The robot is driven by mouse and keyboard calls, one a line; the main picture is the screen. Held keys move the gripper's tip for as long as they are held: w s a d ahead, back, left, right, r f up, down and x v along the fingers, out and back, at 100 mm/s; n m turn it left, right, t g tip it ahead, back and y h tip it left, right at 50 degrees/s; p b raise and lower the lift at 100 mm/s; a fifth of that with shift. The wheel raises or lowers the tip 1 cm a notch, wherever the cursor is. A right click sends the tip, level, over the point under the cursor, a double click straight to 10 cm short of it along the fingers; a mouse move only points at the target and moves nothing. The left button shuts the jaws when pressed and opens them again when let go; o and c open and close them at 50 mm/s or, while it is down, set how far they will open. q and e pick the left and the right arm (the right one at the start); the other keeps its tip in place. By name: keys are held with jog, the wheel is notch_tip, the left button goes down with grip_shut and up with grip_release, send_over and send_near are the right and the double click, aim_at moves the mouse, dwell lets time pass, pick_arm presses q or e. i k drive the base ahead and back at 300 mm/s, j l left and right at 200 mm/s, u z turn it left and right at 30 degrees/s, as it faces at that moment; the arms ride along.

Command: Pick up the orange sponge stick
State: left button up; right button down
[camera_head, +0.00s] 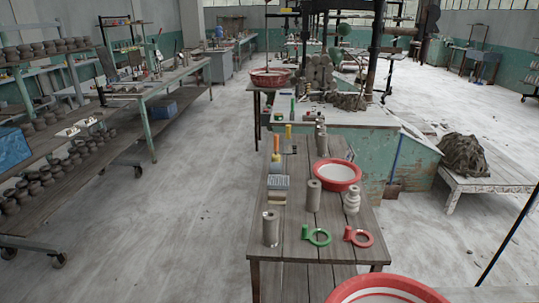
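A slim upright orange stick (276,144), which looks like the orange sponge stick, stands toward the left edge of the wooden table (318,262). A pale yellowish block shows at its lower end; I cannot tell whether it is part of the stick. A similar yellow stick (288,131) stands just behind it to the right, and a green one is farther back. Neither of my grippers is in view, and nothing is seen touching the orange stick.
In front of the stick are a small grey slatted block (278,182) and metal cylinders (270,229). A red-rimmed bowl (337,175), a white stacked piece (351,201), and green (317,237) and red (358,237) ring tools are nearby. Pottery shelves stand left; the floor between is clear.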

aim_at(275, 157)
jog(key=i+j+z, duration=0.1)
jog(key=i+j, duration=0.15)
jog(key=i+j+z, duration=0.15)
jog(key=j, duration=0.3)
jog(key=i+j+z, duration=0.1)
jog(key=i+j, duration=0.2)
jog(key=i+j+z, duration=0.15)
jog(key=j, duration=0.3)
jog(key=i+j+z, duration=0.1)
jog(key=i+j, duration=0.15)
jog(key=j, duration=0.2)
